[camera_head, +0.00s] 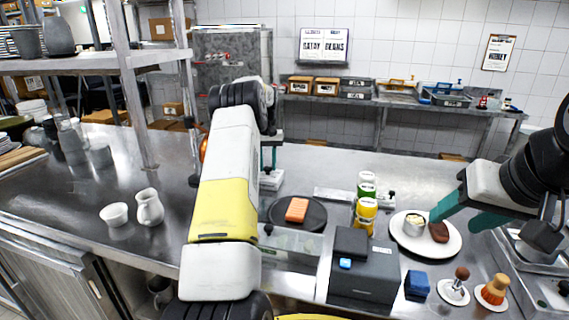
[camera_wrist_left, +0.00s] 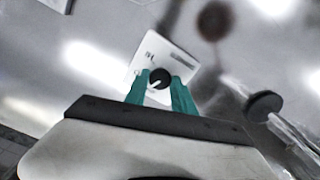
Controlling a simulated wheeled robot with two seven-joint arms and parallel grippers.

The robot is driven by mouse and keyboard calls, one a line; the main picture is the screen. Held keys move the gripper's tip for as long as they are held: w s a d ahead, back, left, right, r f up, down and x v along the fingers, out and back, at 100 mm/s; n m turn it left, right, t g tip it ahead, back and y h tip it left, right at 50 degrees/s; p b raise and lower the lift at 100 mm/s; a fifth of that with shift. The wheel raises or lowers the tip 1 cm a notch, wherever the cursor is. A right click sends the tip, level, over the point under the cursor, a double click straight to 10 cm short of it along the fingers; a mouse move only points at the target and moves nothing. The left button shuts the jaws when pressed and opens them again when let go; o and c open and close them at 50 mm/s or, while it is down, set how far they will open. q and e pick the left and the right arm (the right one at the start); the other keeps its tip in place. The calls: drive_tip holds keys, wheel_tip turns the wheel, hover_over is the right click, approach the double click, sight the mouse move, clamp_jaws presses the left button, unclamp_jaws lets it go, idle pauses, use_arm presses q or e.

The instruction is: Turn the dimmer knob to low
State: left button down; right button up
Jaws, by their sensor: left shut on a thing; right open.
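The dimmer knob (camera_wrist_left: 159,78) is a round black knob with a white pointer mark, on a pale plate (camera_wrist_left: 180,62) with small marks too blurred to read. My left gripper (camera_wrist_left: 160,90) has its teal fingers on both sides of the knob and is shut on it. In the head view my left arm hides the knob and most of this gripper; a teal finger part shows above a small pale box (camera_head: 271,180). My right gripper (camera_head: 460,211) is open at the right, over the edge of a white plate with a brown piece of food.
A dark round board (camera_head: 318,218) with an orange block lies right of my left arm. Green- and yellow-labelled containers (camera_head: 366,208), a black box device (camera_head: 365,270) and the white plate (camera_head: 449,247) stand further right. A white jug (camera_head: 149,207) and bowl are at left.

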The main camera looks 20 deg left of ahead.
sight(268, 168)
use_arm(q)
drive_tip(key=m, duration=0.6)
drive_tip(key=shift+m, duration=0.4)
idle(0.3)
drive_tip(key=c, duration=1.1)
unclamp_jaws()
drive_tip(key=shift+o, duration=0.2)
drive_tip(key=shift+r, duration=3.9)
